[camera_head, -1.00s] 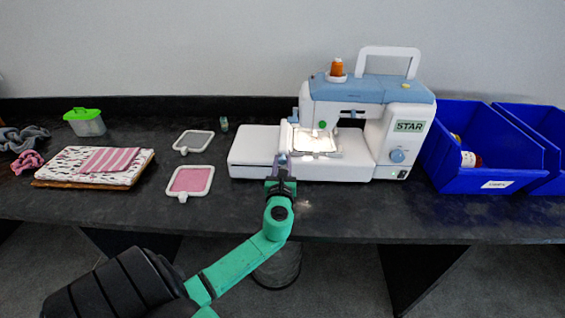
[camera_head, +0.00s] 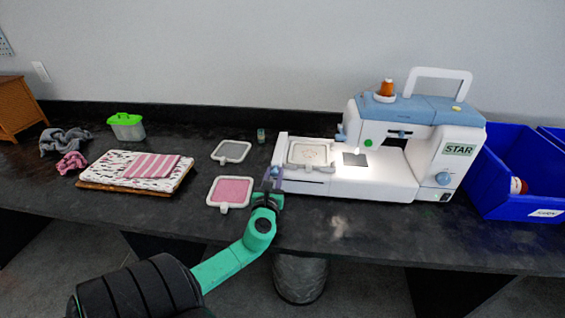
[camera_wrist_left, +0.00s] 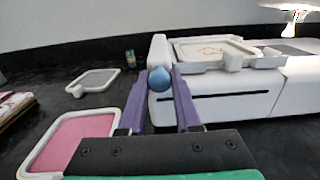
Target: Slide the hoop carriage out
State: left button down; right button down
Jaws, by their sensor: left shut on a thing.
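The white sewing machine (camera_head: 375,185) stands on the dark table. The hoop carriage (camera_head: 281,150), a white bar, is at the left end of the machine's bed. A white hoop (camera_head: 311,154) with pale fabric and an orange motif sits right of this bar, left of the lit needle area. My left gripper (camera_head: 274,174) is at the carriage's front end. In the left wrist view its purple fingers are shut around a blue ball knob (camera_wrist_left: 160,79) on the carriage (camera_wrist_left: 158,50). My right gripper is not in view.
A pink-fabric hoop (camera_head: 230,192) lies just left of my gripper, a grey-fabric hoop (camera_head: 231,151) behind it. A small bottle (camera_head: 261,136) stands near. Folded fabrics (camera_head: 125,168) and a green-lidded box (camera_head: 127,126) lie further left. Blue bins (camera_head: 515,185) stand right of the machine.

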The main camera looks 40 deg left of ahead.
pick_arm(q)
jog(key=shift+s+a, duration=0.3)
jog(key=shift+a, duration=0.2)
jog(key=shift+r, duration=0.1)
jog(key=c, duration=0.9)
grip_release()
jog(key=shift+o, duration=1.3)
jog(key=shift+s+a, duration=0.1)
jog(key=shift+s, duration=0.1)
